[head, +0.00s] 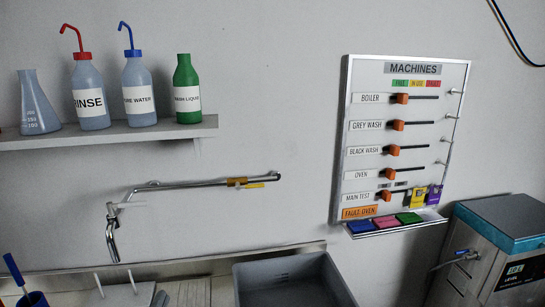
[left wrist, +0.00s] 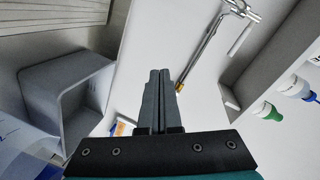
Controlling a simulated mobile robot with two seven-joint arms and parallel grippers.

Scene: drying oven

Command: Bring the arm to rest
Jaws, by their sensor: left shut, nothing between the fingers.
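My left gripper (left wrist: 157,95) shows in the left wrist view, its two dark grey fingers together with nothing between them. Its dark mounting plate spans the bottom of that view. The fingertips overlap the grey wall in the picture, left of the wall tap pipe (left wrist: 204,50). A grey bin (left wrist: 50,70) stands to the left of the fingers in that view. I cannot clearly make out my left gripper in the head view. My right gripper is in neither view.
In the head view, a shelf (head: 110,134) holds bottles and a flask (head: 37,105). A wall tap (head: 205,184) sits below. The grey bin (head: 290,280) is at bottom centre.

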